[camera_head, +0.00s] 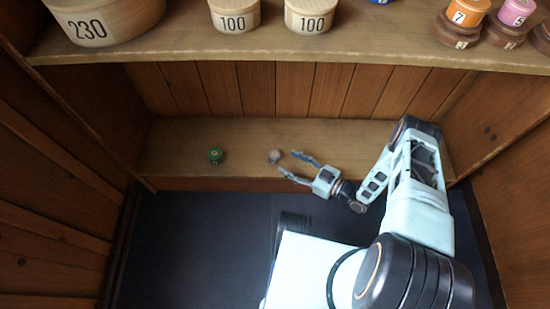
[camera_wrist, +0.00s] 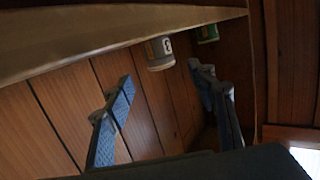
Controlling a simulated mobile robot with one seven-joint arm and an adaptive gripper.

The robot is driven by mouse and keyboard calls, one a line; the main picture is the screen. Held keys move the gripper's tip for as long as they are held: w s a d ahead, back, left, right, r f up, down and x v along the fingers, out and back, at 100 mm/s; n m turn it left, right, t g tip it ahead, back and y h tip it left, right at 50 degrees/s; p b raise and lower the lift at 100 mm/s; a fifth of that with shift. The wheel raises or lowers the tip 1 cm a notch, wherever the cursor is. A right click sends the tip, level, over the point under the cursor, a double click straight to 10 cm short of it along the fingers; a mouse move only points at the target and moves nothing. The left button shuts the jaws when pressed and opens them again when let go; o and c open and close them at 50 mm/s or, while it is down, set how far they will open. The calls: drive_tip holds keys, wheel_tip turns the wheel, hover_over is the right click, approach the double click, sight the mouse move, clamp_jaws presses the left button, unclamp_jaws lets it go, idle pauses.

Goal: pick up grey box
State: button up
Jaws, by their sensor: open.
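The grey box (camera_head: 274,156) is a small grey piece on the lower wooden shelf, looking more like a round spool than a box. In the wrist view it (camera_wrist: 160,54) shows beyond my fingers, between their tips across the picture. My gripper (camera_head: 290,162) is open and empty, just right of the grey piece, with its fingers pointing left towards it. In the wrist view both blue-padded fingers of my gripper (camera_wrist: 161,75) stand apart, with nothing between the pads.
A green spool (camera_head: 215,155) stands left on the same shelf and shows in the wrist view (camera_wrist: 207,33). The upper shelf (camera_head: 330,50) overhangs, holding a large 230 spool (camera_head: 105,20), two 100 spools and smaller coloured ones. Plank walls enclose the sides and back.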

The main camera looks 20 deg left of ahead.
sight(279, 158)
drive_tip(key=x, duration=0.2)
drive_tip(key=b+x, duration=0.1)
drive_tip(key=x, duration=0.2)
drive_tip(key=b+x, duration=0.1)
drive_tip(key=x, duration=0.1)
drive_tip(key=shift+a+f, duration=0.3)
drive_tip(key=shift+f, duration=0.05)
drive_tip(key=c, duration=1.1)
drive_tip(key=shift+r, duration=0.2)
